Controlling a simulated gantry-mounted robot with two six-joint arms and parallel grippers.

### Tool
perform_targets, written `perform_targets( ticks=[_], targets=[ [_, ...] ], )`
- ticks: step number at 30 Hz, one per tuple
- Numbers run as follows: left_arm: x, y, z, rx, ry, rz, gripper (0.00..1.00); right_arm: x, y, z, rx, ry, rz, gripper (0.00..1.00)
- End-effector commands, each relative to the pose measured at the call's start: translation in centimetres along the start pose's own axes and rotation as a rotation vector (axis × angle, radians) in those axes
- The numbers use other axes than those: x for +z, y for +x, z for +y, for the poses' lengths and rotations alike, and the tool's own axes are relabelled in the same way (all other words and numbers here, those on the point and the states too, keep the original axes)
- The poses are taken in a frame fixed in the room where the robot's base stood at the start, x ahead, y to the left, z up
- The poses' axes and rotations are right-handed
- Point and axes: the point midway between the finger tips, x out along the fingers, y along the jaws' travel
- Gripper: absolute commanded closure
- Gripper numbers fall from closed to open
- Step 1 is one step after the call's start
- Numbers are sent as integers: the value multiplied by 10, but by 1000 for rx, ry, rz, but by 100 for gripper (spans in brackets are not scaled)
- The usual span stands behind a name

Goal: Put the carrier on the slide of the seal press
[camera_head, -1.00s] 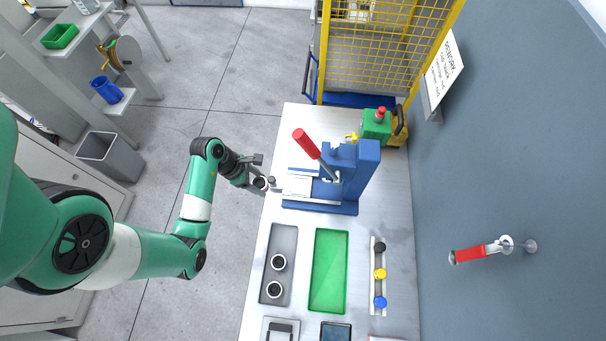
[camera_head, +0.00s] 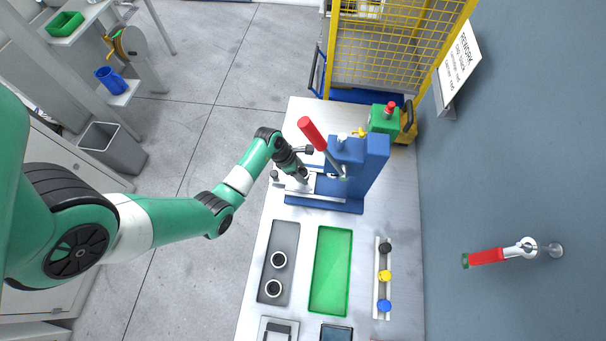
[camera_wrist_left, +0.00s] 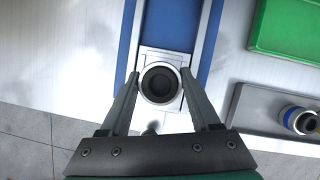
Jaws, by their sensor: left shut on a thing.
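The carrier (camera_wrist_left: 161,84), a round pale-rimmed cup with a dark hollow, is between the fingers of my left gripper (camera_wrist_left: 160,90), which is shut on it. In the head view my left gripper (camera_head: 302,178) is over the front part of the seal press (camera_head: 358,170), and it largely hides the carrier. In the left wrist view the carrier is over a pale square plate on the slide (camera_wrist_left: 166,30), between blue rails. I cannot tell whether the carrier touches the plate. The press has a raised red-handled lever (camera_head: 311,133). My right gripper is not in view.
A grey tray (camera_head: 281,237) with two similar cups and an empty green tray (camera_head: 331,270) lie nearer on the table. A rack (camera_head: 380,300) with black, yellow and blue knobs is beside them. A green box with a red button (camera_head: 384,119) stands behind the press.

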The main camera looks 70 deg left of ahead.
Motion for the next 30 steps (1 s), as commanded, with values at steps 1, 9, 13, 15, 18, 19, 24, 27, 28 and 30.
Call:
perform_targets(
  ticks=[1,9,13,15,18,19,24,27,28,30],
  targets=[
    [1,2,0,0,1,0,100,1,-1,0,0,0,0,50],
    [-10,36,1,-1,0,0,100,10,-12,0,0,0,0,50],
    [-9,34,1,0,0,-1,100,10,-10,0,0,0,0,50],
    [-9,34,1,0,0,0,100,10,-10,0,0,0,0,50],
    [-10,37,1,0,0,0,100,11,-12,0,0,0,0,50],
    [-11,38,1,-1,0,0,100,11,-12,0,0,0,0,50],
    [-11,37,1,-1,0,1,8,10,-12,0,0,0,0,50],
    [-11,37,1,-1,0,1,7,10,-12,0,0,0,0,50],
    [-11,37,1,-1,0,1,7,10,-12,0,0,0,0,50],
    [-11,37,1,-1,1,1,7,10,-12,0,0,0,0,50]
  ],
)
